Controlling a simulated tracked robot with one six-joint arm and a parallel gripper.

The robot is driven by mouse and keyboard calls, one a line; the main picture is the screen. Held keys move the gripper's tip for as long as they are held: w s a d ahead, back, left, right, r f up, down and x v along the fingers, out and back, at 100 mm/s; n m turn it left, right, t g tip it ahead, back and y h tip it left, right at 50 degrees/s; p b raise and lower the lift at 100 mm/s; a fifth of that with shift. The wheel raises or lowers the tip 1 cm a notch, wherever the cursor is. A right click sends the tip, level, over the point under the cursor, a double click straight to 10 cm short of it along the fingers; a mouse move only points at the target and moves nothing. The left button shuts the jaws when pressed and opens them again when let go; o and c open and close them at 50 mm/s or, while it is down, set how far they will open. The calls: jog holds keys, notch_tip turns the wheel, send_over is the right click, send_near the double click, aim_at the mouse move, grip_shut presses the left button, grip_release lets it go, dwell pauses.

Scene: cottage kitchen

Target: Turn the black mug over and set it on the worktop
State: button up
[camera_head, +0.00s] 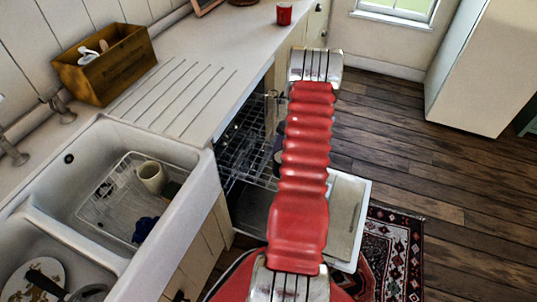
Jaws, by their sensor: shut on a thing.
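My red arm rises through the middle of the view and ends at a silver joint. My gripper is not visible; the arm hides whatever lies behind it. A small dark shape (278,152) shows at the arm's left edge, in front of the open dishwasher. Too little of it shows to tell whether it is the black mug, or whether it is held. The pale worktop (212,50) runs from the sink to the back, with a grooved drainer by the sink.
A wooden box (105,68) with utensils and a red cup (284,13) stand on the worktop. The sink (90,150) holds a wire rack, a cream mug (152,177) and a dark blue item (145,229). The dishwasher door (347,205) is down, its rack (247,140) showing.

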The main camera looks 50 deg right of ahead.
jog(key=shift+s+d, duration=0.2)
jog(key=shift+s, duration=0.4)
jog(key=shift+s+d, duration=0.15)
jog(key=shift+s, duration=0.45)
jog(key=shift+r, duration=0.1)
jog(key=w+a+r+m+t, duration=0.1)
jog(key=w+a+r+m, duration=0.15)
jog(key=r, duration=0.95)
jog(key=w+a+r+m, duration=0.2)
jog(key=w+r, duration=0.1)
jog(key=r, duration=0.9)
jog(key=a+r+m, duration=0.1)
jog(key=a+r, duration=0.4)
jog(key=r, duration=0.3)
jog(key=s+a+r+m+t+h, duration=0.1)
jog(key=a+r, duration=0.5)
jog(key=r, duration=0.3)
jog(key=shift+m, duration=0.35)
jog(key=shift+s, duration=0.1)
